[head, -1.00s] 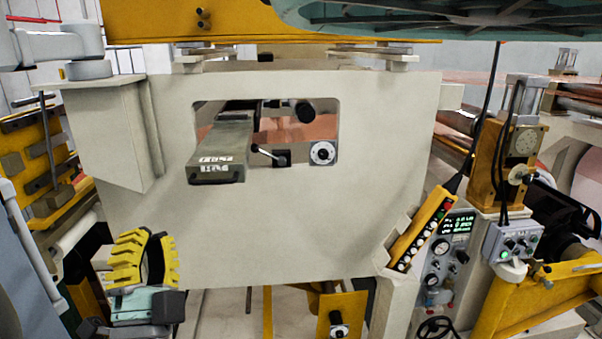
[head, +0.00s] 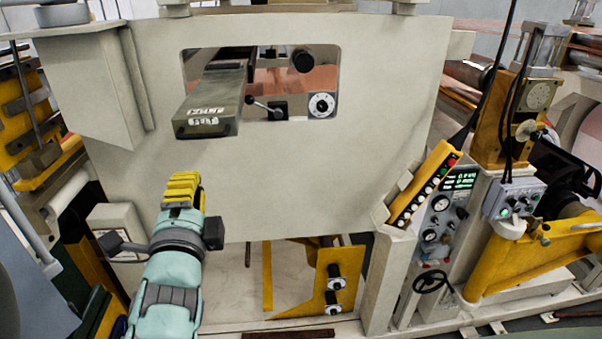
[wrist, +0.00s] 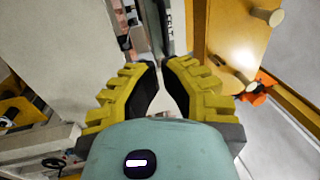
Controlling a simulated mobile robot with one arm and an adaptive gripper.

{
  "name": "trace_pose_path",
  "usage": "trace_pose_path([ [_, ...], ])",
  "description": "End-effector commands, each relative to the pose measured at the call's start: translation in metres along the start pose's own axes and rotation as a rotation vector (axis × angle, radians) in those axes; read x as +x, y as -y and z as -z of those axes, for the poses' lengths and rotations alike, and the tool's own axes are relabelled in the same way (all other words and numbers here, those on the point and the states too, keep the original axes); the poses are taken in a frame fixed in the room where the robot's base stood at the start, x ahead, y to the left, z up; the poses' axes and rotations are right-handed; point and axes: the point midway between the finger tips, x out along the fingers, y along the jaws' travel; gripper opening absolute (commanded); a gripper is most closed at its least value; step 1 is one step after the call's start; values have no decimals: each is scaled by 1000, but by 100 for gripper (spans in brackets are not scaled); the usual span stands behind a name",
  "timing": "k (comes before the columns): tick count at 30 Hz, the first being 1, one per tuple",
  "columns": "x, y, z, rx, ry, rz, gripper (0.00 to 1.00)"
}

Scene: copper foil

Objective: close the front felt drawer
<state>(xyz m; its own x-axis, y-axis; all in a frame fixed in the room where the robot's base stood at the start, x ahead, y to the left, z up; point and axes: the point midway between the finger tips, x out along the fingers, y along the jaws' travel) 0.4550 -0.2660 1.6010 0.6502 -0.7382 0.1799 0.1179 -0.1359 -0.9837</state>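The felt drawer, which I take to be the long grey-green box (head: 208,112) with white lettering on its front end, sticks out toward me through the window in the pale machine panel. The lettering is too blurred to read. My gripper (head: 183,183), with ridged yellow fingers, is below and slightly left of the drawer's front end, apart from it in the picture. In the wrist view the two fingertips (wrist: 160,64) are close together with only a thin gap and nothing held between them.
The pale panel (head: 330,170) surrounds the window. Inside it are a black-knobbed lever (head: 264,107) and a round dial (head: 321,104). A yellow button box (head: 422,188) stands to the right. A yellow plate with knobs (head: 318,285) sits below the panel.

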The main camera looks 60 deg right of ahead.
Motion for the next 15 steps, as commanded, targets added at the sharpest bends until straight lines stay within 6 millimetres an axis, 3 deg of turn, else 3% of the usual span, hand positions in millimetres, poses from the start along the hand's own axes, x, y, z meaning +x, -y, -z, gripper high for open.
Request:
trace_pose_path([
  [15,63,4,-1,1,2,-1,0],
])
